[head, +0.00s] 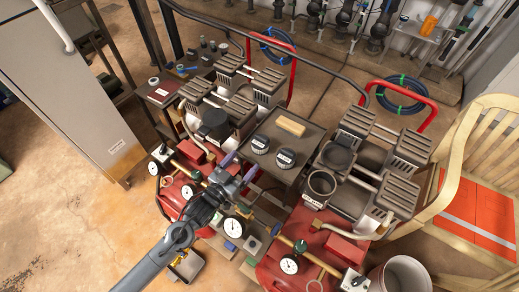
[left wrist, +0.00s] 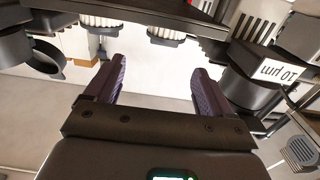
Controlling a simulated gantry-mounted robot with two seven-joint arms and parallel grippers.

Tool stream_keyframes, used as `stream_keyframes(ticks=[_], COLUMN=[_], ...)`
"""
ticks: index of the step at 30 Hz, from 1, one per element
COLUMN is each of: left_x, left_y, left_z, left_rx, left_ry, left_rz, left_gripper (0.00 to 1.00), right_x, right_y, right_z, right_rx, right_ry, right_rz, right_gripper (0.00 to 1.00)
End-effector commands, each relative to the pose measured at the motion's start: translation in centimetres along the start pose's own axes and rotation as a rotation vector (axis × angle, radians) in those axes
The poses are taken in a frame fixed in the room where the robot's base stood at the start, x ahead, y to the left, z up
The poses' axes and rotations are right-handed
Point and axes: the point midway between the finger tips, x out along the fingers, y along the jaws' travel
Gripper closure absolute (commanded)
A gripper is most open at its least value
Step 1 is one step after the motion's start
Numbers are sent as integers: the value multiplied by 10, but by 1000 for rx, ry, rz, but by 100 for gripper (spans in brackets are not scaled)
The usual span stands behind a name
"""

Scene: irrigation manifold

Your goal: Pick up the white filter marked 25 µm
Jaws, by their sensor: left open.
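Two round filters with dark, pale-labelled tops stand on a dark stand in the head view: the left one (head: 260,143) and the right one (head: 286,158). Their labels are too small to read, so I cannot tell which is marked 25 µm. Two white ribbed pieces, which look like the filters' pleated sides, show at the top of the left wrist view, one at left (left wrist: 101,21) and one in the middle (left wrist: 167,33). My left gripper (head: 239,168) is open and empty, just left of and in front of the filters; its purple fingers (left wrist: 160,78) are apart. My right gripper is out of view.
A tan block (head: 291,125) lies behind the filters on the dark stand (head: 313,137). Red-tanked machines with gauges flank the stand. A round housing (head: 321,184) stands at right; a "10 µm" label (left wrist: 278,72) shows upside down in the wrist view.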

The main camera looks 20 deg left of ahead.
Motion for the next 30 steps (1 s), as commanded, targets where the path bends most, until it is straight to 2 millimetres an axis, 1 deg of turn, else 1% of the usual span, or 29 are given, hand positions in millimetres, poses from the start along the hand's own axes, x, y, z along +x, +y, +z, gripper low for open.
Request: stream_keyframes(ticks=[1,3,9,17,24,27,30], left_x=[7,17,42,55,85,95,100], left_y=[0,0,0,-2,-8,-7,-7], left_z=[2,1,1,0,-1,-1,-1], left_rx=[0,1,0,0,0,0,0], left_ry=[4,4,3,2,3,3,1], left_rz=[0,0,0,-1,0,1,0], left_gripper=[17,17,17,17,17,17,17], right_x=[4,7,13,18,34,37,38], right_y=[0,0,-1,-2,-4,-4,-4], right_z=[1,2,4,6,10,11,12], right_rx=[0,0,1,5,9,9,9], right_ry=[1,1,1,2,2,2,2], right_rz=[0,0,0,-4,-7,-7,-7], right_gripper=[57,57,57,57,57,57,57])
